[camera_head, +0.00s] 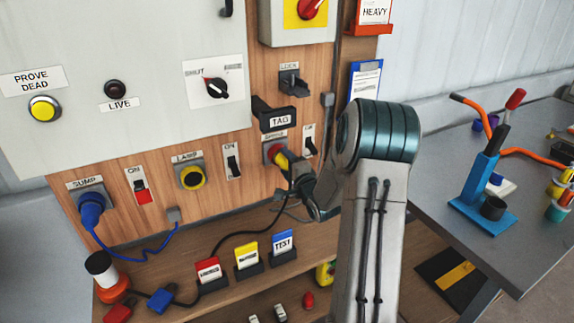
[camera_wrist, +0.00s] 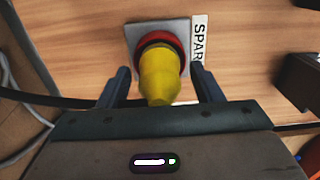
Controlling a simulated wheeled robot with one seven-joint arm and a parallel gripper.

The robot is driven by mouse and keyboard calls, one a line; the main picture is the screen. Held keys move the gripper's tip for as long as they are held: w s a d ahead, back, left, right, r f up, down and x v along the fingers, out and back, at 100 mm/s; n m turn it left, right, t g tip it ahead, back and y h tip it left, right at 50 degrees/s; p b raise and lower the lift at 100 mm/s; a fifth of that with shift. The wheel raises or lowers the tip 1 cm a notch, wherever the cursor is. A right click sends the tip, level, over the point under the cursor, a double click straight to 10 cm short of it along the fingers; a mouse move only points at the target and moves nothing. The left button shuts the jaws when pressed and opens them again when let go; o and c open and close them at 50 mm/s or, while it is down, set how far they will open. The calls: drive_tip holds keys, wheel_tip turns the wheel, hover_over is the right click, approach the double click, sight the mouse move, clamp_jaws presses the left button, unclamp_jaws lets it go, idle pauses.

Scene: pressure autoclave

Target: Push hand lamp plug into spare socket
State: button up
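The yellow hand lamp plug (camera_wrist: 160,78) is at the spare socket, its front end inside the socket's red ring (camera_wrist: 148,38). In the head view the plug (camera_head: 282,160) points into the spare socket (camera_head: 268,148) on the wooden panel. I cannot tell how deep it sits. My gripper (camera_wrist: 160,82) faces the panel, with one finger on each side of the plug and a visible gap to both. In the head view my gripper (camera_head: 293,171) is at the plug's rear, partly hidden by my arm. The plug's rear is hidden behind the gripper body in the wrist view.
The lamp socket (camera_head: 191,177) and the sump socket with a blue plug (camera_head: 92,205) are left along the panel. A black tag block (camera_head: 277,117) juts out just above the spare socket. Upright cards (camera_head: 246,256) stand on the shelf below, near a black cable (camera_head: 226,237).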

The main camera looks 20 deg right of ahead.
drive_tip(key=s+b, duration=0.1)
drive_tip(key=s, duration=1.2)
drive_tip(key=shift+s+d+b, duration=0.2)
drive_tip(key=shift+s+b, duration=0.2)
drive_tip(key=s+a+r+n+g+p, duration=0.1)
drive_tip(key=s+a+r+n+g, duration=0.2)
drive_tip(key=s+a+n+g, duration=1.2)
drive_tip(key=s+a+n, duration=0.2)
drive_tip(key=s+a, duration=0.1)
drive_tip(key=s, duration=0.3)
drive_tip(key=shift+a+h, duration=0.3)
drive_tip(key=shift+a, duration=0.05)
